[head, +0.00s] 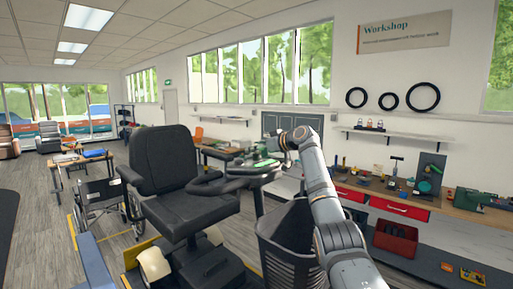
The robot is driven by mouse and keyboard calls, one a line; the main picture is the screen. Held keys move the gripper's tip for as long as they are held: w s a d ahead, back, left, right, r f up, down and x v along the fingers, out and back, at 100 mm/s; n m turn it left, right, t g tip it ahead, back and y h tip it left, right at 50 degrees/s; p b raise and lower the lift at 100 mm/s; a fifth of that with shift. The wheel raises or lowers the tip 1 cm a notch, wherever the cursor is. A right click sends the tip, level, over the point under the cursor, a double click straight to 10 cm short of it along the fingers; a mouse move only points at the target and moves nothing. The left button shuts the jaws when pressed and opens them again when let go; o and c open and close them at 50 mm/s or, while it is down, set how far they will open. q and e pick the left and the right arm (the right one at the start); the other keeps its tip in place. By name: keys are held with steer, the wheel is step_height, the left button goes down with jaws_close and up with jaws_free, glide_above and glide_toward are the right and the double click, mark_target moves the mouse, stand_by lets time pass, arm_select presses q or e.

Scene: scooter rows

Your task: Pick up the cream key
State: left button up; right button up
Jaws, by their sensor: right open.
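I cannot make out the cream key; it is either too small or hidden behind my right gripper. My right arm reaches up from the lower right, and its gripper (277,144) is open just above the control panel (254,169) of a black mobility scooter. The panel has a small green patch. The scooter's black seat (168,160) is to the left of the panel. My left gripper is not in view.
A black basket (285,238) hangs at the scooter's front, beside my right arm. A workbench (455,212) with tools and red drawers runs along the right wall. A wheelchair (103,208) stands left of the scooter. Open floor lies at the far left.

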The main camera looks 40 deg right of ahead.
steer(key=shift+s+d+r, duration=0.1)
steer(key=shift+s, duration=0.1)
steer(key=c, duration=0.7)
jaws_close()
